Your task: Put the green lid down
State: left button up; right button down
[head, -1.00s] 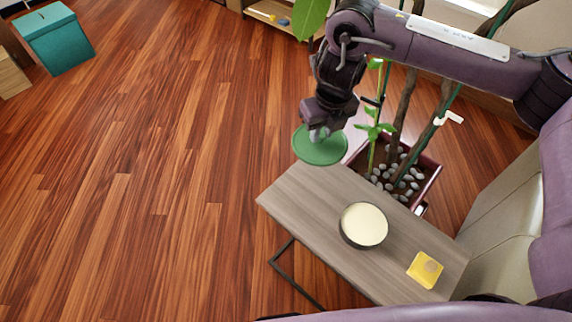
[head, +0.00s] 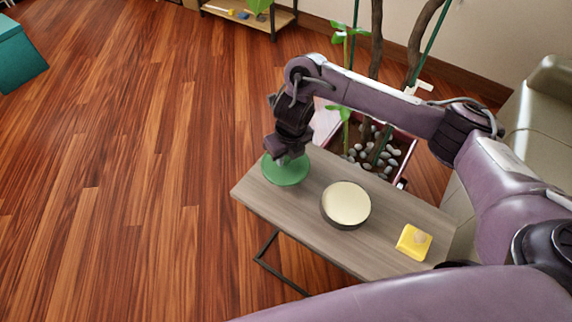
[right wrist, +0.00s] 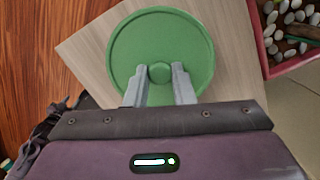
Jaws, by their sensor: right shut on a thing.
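The round green lid (head: 286,172) is at the far left end of the grey wooden side table (head: 270,203) in the head view. My right gripper (head: 285,157) is above it, pointing down, and shut on its knob. In the right wrist view the lid (right wrist: 160,45) lies flat over the table top (right wrist: 92,50), its knob between the two grey fingers (right wrist: 160,80). I cannot tell whether the lid touches the table. A round dark pot with a cream top (head: 346,203) stands on the middle of the table. My left gripper is not in view.
A yellow square item (head: 414,242) lies on the table's near right end. A planter with stones and a plant (head: 378,155) stands behind the table. A beige sofa (head: 545,115) is at the right. A teal box (head: 18,55) stands far left on open floor.

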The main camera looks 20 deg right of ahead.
aim_at(287, 160)
notch_tip(287, 160, down, 3)
jog(key=shift+s+r, duration=0.1)
jog(key=shift+r, duration=0.05)
jog(key=shift+f, duration=0.25)
pick_arm(q)
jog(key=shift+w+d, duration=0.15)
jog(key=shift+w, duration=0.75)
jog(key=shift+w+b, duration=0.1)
jog(key=shift+b, duration=0.2)
pick_arm(e)
jog(key=shift+f, duration=0.1)
jog(key=c, duration=1.2)
grip_release()
jog(key=shift+c, duration=0.2)
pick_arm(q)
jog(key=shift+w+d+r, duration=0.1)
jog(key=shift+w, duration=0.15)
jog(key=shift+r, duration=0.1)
